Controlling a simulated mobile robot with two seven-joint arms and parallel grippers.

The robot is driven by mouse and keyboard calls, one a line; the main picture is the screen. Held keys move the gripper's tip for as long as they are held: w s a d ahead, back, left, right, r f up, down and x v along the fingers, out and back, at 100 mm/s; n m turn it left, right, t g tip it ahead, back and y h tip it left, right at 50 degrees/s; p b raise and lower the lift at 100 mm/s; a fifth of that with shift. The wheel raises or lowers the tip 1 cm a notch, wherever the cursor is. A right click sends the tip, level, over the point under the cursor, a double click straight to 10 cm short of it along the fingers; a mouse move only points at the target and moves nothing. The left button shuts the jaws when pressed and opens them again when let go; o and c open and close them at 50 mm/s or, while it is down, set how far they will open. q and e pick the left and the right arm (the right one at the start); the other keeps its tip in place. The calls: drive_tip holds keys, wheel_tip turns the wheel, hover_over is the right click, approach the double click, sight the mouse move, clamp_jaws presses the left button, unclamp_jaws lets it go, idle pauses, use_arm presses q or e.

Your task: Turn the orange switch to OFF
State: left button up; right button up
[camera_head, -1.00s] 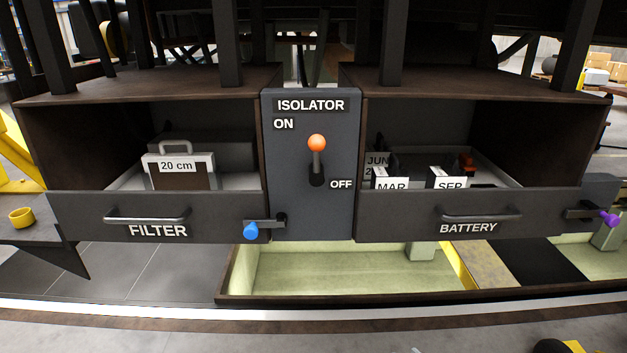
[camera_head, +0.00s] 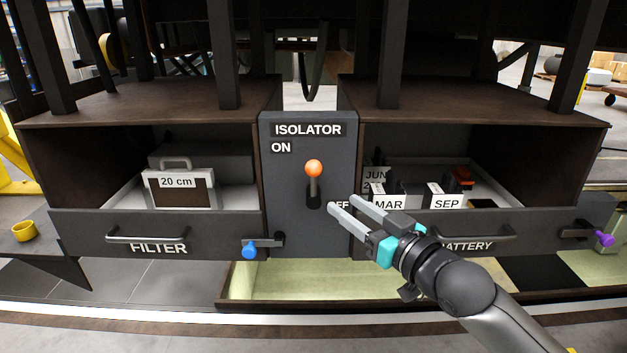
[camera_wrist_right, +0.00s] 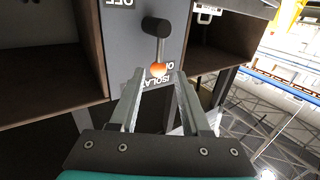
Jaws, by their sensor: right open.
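The orange switch (camera_head: 313,168) is a lever with an orange ball on a dark stem, on the grey isolator panel (camera_head: 283,225). Its ball points up, near the ON label at upper left. The OFF label at lower right is partly hidden by my right gripper (camera_head: 342,203). That gripper is open and empty, just right of and below the ball in the head view. In the right wrist view, which is upside down, the switch ball (camera_wrist_right: 158,70) shows just beyond and between the open fingertips (camera_wrist_right: 158,80). My left gripper is not in view.
The FILTER drawer (camera_head: 90,235) with a 20 cm case (camera_head: 180,188) is at left, with a blue-knobbed latch (camera_head: 250,251). The BATTERY drawer (camera_head: 540,232) with several labelled blocks is at right, with a purple-knobbed latch (camera_head: 603,238). Dark posts rise above.

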sight(316, 184)
drive_tip(key=p+x, duration=0.1)
drive_tip(key=x, duration=1)
drive_tip(key=shift+w+a, duration=0.1)
drive_tip(key=shift+w, duration=0.1)
clamp_jaws()
idle(1.2)
